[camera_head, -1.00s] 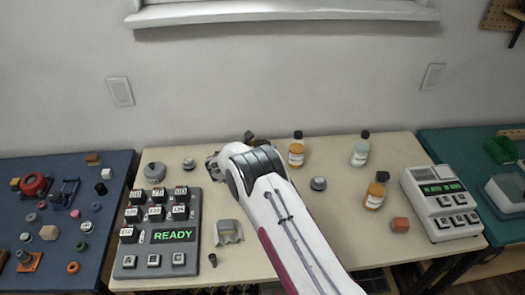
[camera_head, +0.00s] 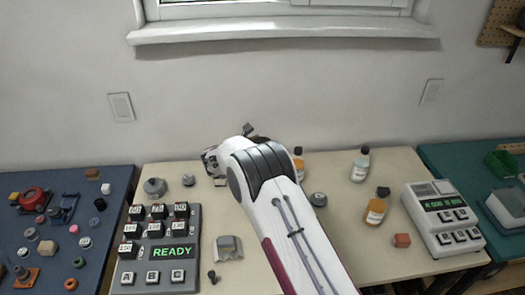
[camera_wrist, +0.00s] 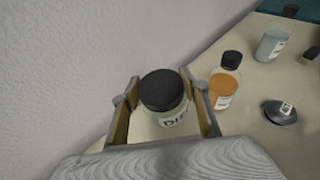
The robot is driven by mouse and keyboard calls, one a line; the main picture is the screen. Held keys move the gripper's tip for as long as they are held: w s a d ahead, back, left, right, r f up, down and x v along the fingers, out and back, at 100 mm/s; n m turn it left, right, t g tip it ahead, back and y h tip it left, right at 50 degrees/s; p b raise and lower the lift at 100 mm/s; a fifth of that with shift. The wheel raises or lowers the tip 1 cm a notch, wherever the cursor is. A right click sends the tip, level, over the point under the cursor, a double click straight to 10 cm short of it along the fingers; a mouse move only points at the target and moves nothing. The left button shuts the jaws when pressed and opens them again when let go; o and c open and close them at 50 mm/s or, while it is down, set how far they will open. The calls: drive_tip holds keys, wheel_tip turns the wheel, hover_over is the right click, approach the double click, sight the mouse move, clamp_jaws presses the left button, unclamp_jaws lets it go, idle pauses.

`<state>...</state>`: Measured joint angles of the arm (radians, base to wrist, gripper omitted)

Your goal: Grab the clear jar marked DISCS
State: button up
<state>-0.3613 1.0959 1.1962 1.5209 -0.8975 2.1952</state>
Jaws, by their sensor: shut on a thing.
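The clear jar (camera_wrist: 176,120) has a black lid and a white label on which "DI" can be read. In the wrist view it stands between the two fingers of my gripper (camera_wrist: 162,90), which is shut on it just below the lid. Its base is partly hidden. In the head view my gripper is mostly hidden behind my arm at the back of the middle table; only a dark part shows above the arm, and I cannot tell if it is the lid.
An orange bottle (camera_wrist: 224,88) stands close right of the jar, with a pale bottle (camera_head: 360,165) farther right. A grey round piece (camera_wrist: 279,112) lies nearby. The wall (camera_head: 270,90) rises behind the table. A keypad reading READY (camera_head: 160,250) stands front left.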

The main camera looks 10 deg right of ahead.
drive_tip(key=shift+r, duration=0.6)
idle(0.3)
